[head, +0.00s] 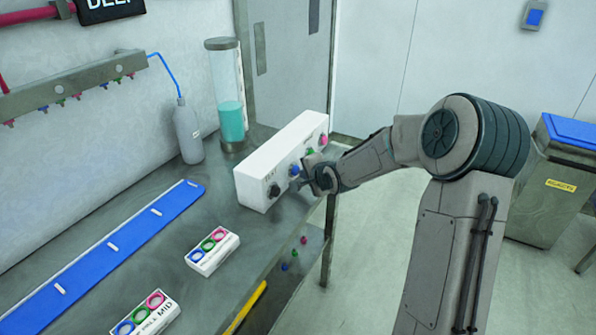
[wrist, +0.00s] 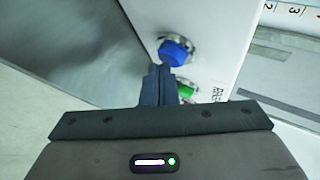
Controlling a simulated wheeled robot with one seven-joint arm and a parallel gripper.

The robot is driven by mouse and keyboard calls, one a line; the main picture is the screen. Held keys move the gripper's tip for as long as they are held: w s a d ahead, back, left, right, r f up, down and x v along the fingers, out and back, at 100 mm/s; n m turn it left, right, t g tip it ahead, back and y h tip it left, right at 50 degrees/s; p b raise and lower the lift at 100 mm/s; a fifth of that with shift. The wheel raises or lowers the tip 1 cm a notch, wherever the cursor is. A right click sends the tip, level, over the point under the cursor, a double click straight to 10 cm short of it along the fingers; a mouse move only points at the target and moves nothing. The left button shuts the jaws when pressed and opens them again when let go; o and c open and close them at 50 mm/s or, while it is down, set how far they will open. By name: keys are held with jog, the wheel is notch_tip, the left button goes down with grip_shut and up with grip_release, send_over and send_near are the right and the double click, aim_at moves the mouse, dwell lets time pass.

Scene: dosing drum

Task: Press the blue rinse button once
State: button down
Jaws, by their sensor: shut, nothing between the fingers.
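The blue rinse button (head: 295,170) sits on the front of a white control box (head: 272,158), between a black knob (head: 273,190) and a green button (head: 309,152). My gripper (head: 303,184) is shut and empty, just in front of the box near the blue button. In the wrist view the blue button (wrist: 174,50) has a metal collar, and my closed fingertips (wrist: 160,69) lie right at its lower edge. I cannot tell whether they touch it. The green button (wrist: 185,90) is partly hidden behind my gripper.
A pink button (head: 323,138) is at the box's far end. A clear cylinder with teal liquid (head: 231,118) and a grey bottle (head: 188,133) stand behind the box. A blue strip (head: 110,250) and small button blocks (head: 212,253) lie on the bench. A blue-lidded bin (head: 550,190) stands right.

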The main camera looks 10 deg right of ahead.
jog(key=shift+s+d+p, duration=0.35)
jog(key=shift+s+d, duration=0.1)
jog(key=shift+d, duration=0.1)
jog(key=s+d+p, duration=0.1)
jog(key=d+p, duration=0.1)
jog(key=s+d+p, duration=0.1)
jog(key=s+d, duration=0.1)
jog(key=shift+p, duration=0.35)
dwell(0.6)
